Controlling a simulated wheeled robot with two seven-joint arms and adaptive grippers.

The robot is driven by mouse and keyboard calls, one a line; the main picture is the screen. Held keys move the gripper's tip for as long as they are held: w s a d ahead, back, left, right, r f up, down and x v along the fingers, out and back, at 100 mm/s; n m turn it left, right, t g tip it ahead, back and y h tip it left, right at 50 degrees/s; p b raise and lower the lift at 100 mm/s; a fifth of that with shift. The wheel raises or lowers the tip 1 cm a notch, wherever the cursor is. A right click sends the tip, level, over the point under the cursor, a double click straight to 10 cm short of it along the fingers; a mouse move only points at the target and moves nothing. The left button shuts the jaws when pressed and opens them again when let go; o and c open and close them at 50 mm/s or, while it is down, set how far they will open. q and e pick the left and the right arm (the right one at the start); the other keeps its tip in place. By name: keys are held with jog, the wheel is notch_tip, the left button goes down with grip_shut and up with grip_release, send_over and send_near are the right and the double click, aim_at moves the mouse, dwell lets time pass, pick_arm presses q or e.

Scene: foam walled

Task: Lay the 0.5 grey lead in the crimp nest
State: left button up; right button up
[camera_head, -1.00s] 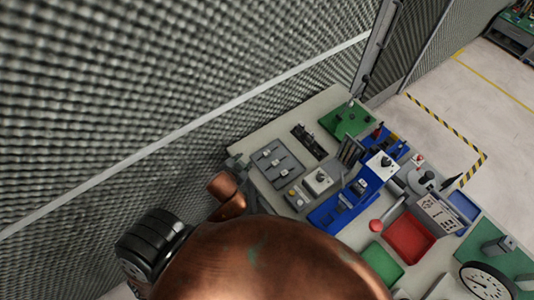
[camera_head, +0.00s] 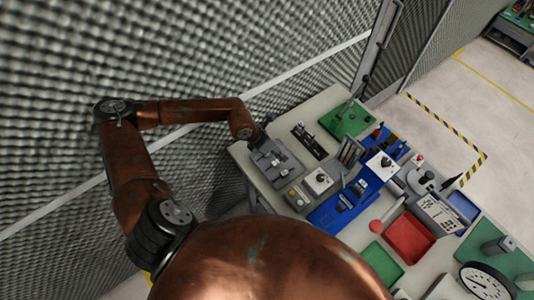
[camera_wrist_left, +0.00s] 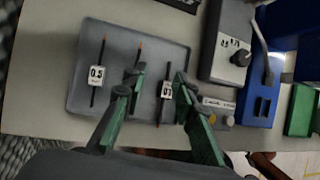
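The lead tagged 0.5 (camera_wrist_left: 93,98) is a thin dark lead lying at the left of a grey tray (camera_wrist_left: 70,88) in the left wrist view. A second lead (camera_wrist_left: 139,45) lies in the middle, partly hidden by a finger. A third tagged lead (camera_wrist_left: 166,90) lies near the right finger; its tag is hard to read. My left gripper (camera_wrist_left: 160,76) is open over the tray, its green fingers right of the 0.5 lead. In the head view my left gripper (camera_head: 259,139) is over the tray (camera_head: 276,160). I cannot make out the crimp nest for certain.
A blue bench device (camera_head: 338,208) stands right of the tray, beside a grey box with a knob (camera_head: 318,180). A green board (camera_head: 347,118), a red bin (camera_head: 408,238) and a dial gauge (camera_head: 484,281) crowd the bench.

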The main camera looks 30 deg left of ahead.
pick_arm(q)
jog(key=a+y, duration=0.1)
jog(key=a, duration=0.4)
jog(key=w+a+y, duration=0.1)
jog(key=a, duration=0.1)
jog(key=shift+a+f+y, duration=0.2)
jog(key=shift+f+y, duration=0.1)
jog(key=shift+f, duration=0.1)
jog(key=x, duration=0.2)
jog(key=p+x, duration=0.1)
jog(key=x, duration=0.4)
jog(key=shift+s+a+f, duration=0.2)
jog(key=shift+a+f, duration=0.05)
jog(key=shift+c, duration=0.4)
grip_shut()
